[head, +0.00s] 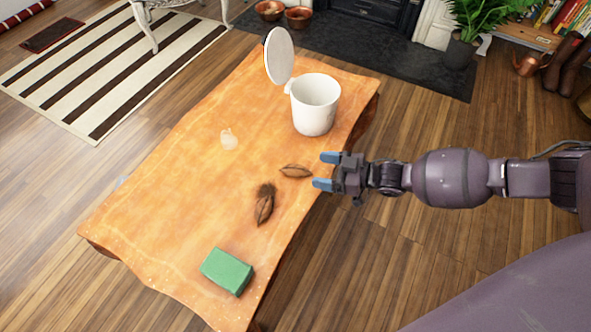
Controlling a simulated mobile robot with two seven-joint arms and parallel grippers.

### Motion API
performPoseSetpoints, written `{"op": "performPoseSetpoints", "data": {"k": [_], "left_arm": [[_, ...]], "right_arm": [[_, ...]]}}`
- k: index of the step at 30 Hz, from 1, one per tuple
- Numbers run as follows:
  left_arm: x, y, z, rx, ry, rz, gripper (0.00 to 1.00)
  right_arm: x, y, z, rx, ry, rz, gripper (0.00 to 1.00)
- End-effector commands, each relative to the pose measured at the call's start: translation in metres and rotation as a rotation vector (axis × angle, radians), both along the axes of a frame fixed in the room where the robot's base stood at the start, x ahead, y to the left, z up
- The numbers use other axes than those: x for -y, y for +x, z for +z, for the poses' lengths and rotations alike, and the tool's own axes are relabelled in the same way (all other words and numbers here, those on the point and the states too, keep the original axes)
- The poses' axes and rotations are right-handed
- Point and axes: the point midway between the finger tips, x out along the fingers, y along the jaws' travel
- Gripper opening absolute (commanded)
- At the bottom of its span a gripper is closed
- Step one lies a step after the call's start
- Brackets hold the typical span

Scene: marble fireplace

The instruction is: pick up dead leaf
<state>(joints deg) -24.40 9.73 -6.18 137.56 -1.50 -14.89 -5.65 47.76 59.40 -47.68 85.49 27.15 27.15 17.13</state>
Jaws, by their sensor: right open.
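A dead leaf (296,171), brown and curled, lies on the wooden table (175,190) near its right edge. A second brown leaf-like thing (264,208), darker and with a fuzzy end, lies a little nearer and to the left. My right gripper (322,171) comes in from the right with its blue fingertips apart. It is open and empty, just right of the dead leaf, and no contact shows. My left gripper is not in view.
A white bin (315,108) with its round lid (279,56) raised stands at the table's far end. A green block (227,271) lies at the near end. The table's left half is mostly clear.

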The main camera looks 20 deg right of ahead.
Motion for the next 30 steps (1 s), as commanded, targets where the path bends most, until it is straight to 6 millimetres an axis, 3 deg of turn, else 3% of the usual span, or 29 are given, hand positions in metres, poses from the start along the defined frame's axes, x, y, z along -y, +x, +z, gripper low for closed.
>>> {"op": "performPoseSetpoints", "data": {"k": [19, 30], "left_arm": [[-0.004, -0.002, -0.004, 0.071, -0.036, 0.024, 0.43], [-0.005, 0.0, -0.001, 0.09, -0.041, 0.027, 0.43]], "right_arm": [[-0.05, 0.039, -0.023, -0.005, 0.0, 0.0, 0.72], [-0.056, 0.046, -0.021, -0.001, -0.002, -0.001, 0.72]]}}
